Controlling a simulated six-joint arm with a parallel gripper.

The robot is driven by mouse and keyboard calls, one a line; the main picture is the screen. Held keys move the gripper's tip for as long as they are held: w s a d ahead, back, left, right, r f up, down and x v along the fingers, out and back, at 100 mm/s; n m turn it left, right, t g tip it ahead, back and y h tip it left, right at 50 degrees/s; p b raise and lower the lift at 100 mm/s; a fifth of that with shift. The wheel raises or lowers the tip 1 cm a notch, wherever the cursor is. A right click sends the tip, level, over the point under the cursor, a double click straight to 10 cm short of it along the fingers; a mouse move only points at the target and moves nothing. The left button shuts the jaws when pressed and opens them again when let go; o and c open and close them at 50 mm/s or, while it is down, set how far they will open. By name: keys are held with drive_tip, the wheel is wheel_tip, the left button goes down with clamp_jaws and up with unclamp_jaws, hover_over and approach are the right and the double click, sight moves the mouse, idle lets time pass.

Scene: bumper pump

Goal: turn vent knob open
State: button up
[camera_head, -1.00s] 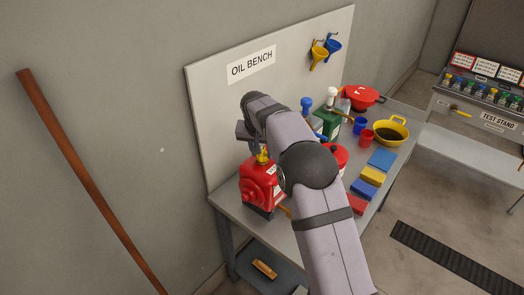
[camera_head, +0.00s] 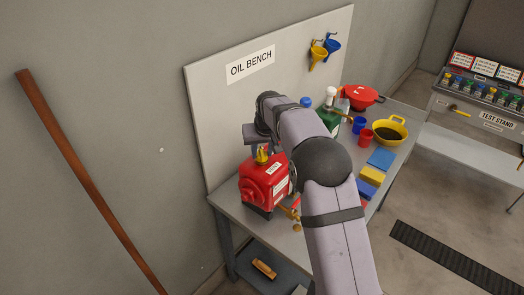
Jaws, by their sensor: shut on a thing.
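The red oil container (camera_head: 262,185) stands at the left end of the grey bench. The yellow vent knob (camera_head: 262,156) sits on its top, beside a small white label (camera_head: 276,167). My gripper (camera_head: 259,149) is over the container with its fingers down at the knob, shut on it. The wrist and forearm hide part of the fingers, so the exact grip and the knob's angle are hard to see.
A green can (camera_head: 330,124), red pan (camera_head: 362,95), yellow bowl (camera_head: 391,132), blue cup (camera_head: 360,126) and red cup (camera_head: 365,138) stand farther right. Coloured cloths (camera_head: 380,159) lie near the front edge. The signboard (camera_head: 220,105) rises close behind.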

drive_tip(key=o, duration=1)
drive_tip(key=shift+r, duration=0.15)
drive_tip(key=shift+b+v, duration=1.45)
drive_tip(key=shift+v, duration=2.1)
drive_tip(key=shift+s, duration=0.15)
drive_tip(key=s+d+f+g, duration=0.1)
drive_tip(key=s+f, duration=0.3)
drive_tip(key=s, duration=0.8)
drive_tip(key=s+d+f+g, duration=0.2)
drive_tip(key=s+d+f, duration=0.2)
drive_tip(key=s, duration=0.9)
drive_tip(key=s+d+f+m+g, duration=0.1)
drive_tip(key=s+f, duration=0.4)
drive_tip(key=s, duration=0.7)
drive_tip(key=shift+s+d+f, duration=0.1)
drive_tip(key=shift+d+f, duration=0.1)
drive_tip(key=shift+d, duration=0.25)
drive_tip(key=shift+s+d+f, duration=0.1)
drive_tip(key=shift+d+f, duration=0.1)
drive_tip(key=shift+d, duration=0.25)
